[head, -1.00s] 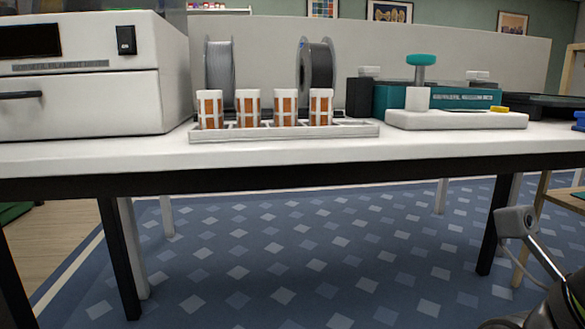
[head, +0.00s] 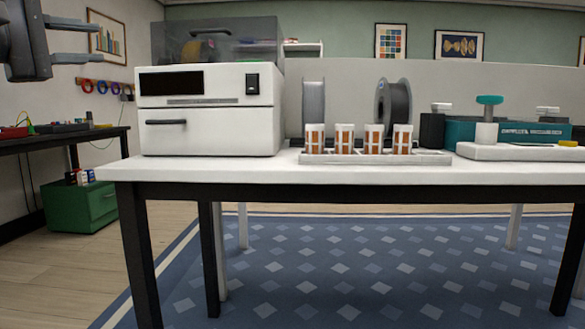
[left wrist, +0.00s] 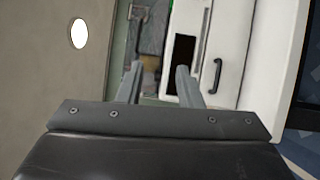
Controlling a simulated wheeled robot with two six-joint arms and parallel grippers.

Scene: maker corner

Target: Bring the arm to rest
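My left gripper (head: 113,43) is raised in the top left corner of the head view. Its two fingers are apart with nothing between them. The left wrist view also shows the two fingers (left wrist: 160,72) spread and empty. They are in the air, clear of the white table (head: 240,171). My right gripper is not in view.
The table bears a white machine (head: 210,110) with a drawer, a rack (head: 375,158) with several orange-and-white containers, spools (head: 393,105) and a teal device (head: 535,130). A dark side table (head: 60,137) stands left, above a green cabinet (head: 82,205). Floor between them is clear.

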